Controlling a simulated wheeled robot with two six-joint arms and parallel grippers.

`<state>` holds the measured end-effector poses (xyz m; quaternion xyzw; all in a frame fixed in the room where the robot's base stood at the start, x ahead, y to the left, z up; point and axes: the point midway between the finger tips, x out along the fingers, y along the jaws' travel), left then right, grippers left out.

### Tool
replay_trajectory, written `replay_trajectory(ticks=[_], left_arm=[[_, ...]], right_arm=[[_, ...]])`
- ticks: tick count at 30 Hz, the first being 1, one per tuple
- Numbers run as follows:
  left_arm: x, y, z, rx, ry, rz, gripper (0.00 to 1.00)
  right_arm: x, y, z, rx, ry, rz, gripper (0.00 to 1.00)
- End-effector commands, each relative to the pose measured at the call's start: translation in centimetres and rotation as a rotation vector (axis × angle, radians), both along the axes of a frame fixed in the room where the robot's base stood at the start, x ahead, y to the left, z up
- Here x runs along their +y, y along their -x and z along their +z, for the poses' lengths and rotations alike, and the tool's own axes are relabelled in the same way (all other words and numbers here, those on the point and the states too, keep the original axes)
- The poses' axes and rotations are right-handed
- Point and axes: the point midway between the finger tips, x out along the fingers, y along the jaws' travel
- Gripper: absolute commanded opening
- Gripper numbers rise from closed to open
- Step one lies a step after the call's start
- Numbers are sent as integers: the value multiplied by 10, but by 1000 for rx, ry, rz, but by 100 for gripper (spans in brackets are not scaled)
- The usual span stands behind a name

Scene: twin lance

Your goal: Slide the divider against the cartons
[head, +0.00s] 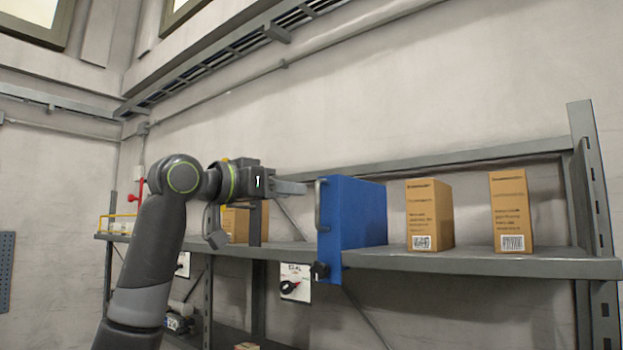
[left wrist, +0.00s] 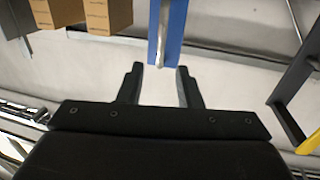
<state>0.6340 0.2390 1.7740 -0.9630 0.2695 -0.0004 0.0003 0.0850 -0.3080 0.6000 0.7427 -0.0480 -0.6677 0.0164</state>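The blue divider (head: 358,215) stands upright on the grey shelf, with a vertical grey handle (head: 319,206) on its front edge. Two tan cartons, a nearer one (head: 430,216) and a farther one (head: 511,211), stand to its right, with a gap between divider and cartons. My left gripper (head: 303,188) is just left of the handle. In the left wrist view my left gripper (left wrist: 160,72) is open and empty; the handle (left wrist: 163,32) and divider (left wrist: 176,35) are ahead of its fingertips. Cartons (left wrist: 107,15) show at upper left there. My right gripper is out of view.
The shelf (head: 480,262) ends at a grey upright (head: 597,190) on the right. More cartons (head: 236,222) stand behind my left arm, left of a shelf post.

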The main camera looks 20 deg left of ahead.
Motion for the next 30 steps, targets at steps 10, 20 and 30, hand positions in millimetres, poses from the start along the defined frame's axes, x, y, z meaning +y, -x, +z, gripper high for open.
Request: replay_trajectory(ticks=[10,20,30], left_arm=[[-29,-47,2,3,1,-1,32],[-34,-56,-1,1,0,1,32],[-33,-56,-1,1,0,1,4]], right_arm=[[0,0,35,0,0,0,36],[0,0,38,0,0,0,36],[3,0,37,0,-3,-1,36]])
